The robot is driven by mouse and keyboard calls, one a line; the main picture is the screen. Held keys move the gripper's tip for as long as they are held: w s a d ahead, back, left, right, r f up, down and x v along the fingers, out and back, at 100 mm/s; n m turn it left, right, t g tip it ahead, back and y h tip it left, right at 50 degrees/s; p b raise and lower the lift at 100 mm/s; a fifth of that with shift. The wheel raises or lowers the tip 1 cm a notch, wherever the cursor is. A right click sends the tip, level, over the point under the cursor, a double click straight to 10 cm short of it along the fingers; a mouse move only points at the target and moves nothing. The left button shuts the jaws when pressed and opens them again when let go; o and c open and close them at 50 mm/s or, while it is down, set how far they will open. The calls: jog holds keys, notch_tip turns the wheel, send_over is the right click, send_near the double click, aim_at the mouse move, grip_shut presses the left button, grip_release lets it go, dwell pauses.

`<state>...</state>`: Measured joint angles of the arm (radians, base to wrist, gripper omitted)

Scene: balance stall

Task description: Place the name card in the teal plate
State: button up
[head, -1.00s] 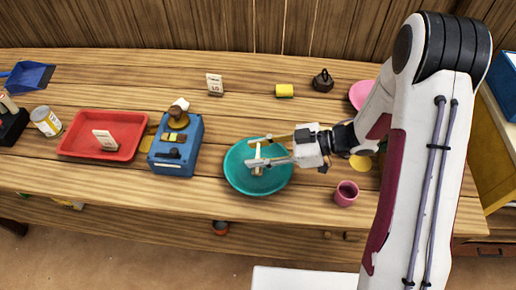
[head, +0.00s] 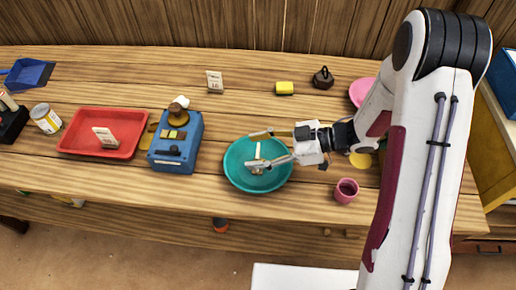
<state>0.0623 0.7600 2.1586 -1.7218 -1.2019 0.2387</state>
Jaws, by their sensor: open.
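The teal plate (head: 233,176) sits near the table's front edge, right of the blue box. A small pale card-like thing with a tan foot (head: 257,168), which looks like a name card, stands in the plate. My gripper (head: 252,150) reaches in from the right over the plate. Its fingers are spread, one on the far side of the card and one on the near side. The near finger hides part of the card, so I cannot tell whether it touches.
The red tray (head: 75,146) and blue box (head: 177,155) are left of the plate. A pink cup (head: 346,191) stands to its right. A yellow block (head: 284,88), a dark weight (head: 323,78) and a pink plate (head: 360,92) are behind. The table between plate and yellow block is clear.

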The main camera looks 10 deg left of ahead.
jog(key=shift+r, duration=0.1)
jog(key=shift+r, duration=3.4)
